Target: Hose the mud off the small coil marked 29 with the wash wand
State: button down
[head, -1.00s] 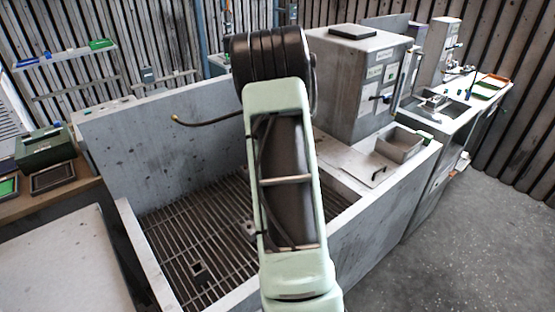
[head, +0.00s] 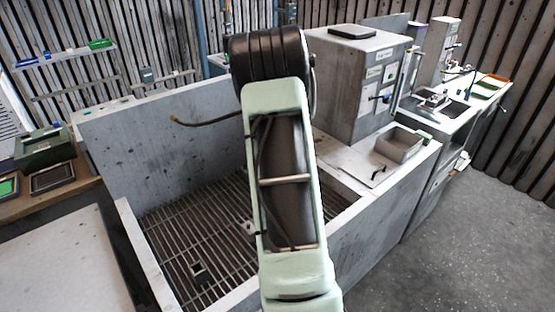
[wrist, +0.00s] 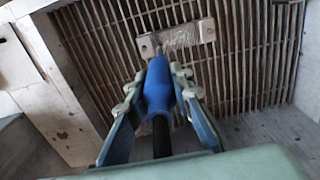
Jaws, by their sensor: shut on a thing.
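My gripper (wrist: 158,88) is shut on the blue grip of the wash wand (wrist: 158,80) in the wrist view. The wand's thin tip points at a small part lying on the slatted grate, which I take to be the small coil (wrist: 180,38). It has pale ends with holes and a brownish, streaked middle. No number is readable on it, and I cannot tell whether water is flowing. In the head view my arm hides the gripper and wand. A small grey piece (head: 248,228) shows beside my arm on the grate; I cannot tell if it is the coil.
The grate (head: 175,235) lies inside a grey, high-walled wash basin (head: 150,120). A small dark square piece (head: 198,270) sits on it. A grey cabinet (head: 350,85) and an open bin (head: 400,143) stand to the right. A dark hose (head: 210,120) shows left of my arm.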

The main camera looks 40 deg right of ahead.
jog(key=w+a+r, duration=0.2)
jog(key=w+a, duration=0.1)
jog(key=a, duration=0.2)
dwell(0.4)
